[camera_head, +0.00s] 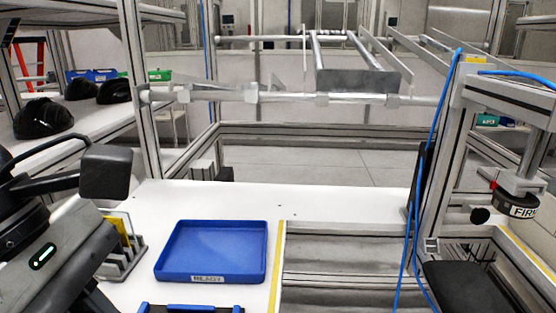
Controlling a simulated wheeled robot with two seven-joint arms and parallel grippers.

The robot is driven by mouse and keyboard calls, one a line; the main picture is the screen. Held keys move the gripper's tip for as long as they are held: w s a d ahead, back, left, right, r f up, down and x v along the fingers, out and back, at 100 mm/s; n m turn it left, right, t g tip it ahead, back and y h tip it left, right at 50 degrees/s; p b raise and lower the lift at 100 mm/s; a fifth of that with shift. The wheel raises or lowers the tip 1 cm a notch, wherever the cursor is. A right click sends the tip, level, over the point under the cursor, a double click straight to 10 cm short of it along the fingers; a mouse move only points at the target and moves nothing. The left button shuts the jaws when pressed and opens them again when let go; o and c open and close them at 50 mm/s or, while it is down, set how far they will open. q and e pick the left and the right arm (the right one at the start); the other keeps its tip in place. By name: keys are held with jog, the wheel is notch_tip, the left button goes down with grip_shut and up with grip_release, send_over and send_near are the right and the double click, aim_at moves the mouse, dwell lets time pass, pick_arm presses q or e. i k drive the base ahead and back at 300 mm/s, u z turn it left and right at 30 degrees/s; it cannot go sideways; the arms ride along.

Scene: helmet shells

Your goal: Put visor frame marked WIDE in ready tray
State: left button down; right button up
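The ready tray (262,262) is a shallow blue tray with a label reading READY on its front wall. It lies on the white table and looks empty. My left gripper (106,172) is a dark shape at the left, above the table and left of the tray. One black finger pad shows; the other finger cannot be made out, nor whether it holds anything. I cannot make out a visor frame marked WIDE.
A grey slotted rack (128,262) with a yellow piece stands left of the tray, partly behind my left arm. Another blue tray edge (190,308) shows at the bottom. Black helmets (42,118) sit on the left shelf. A post with blue cables stands right; bare table lies behind the tray.

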aim_at(217, 253)
jog(key=k, duration=0.9)
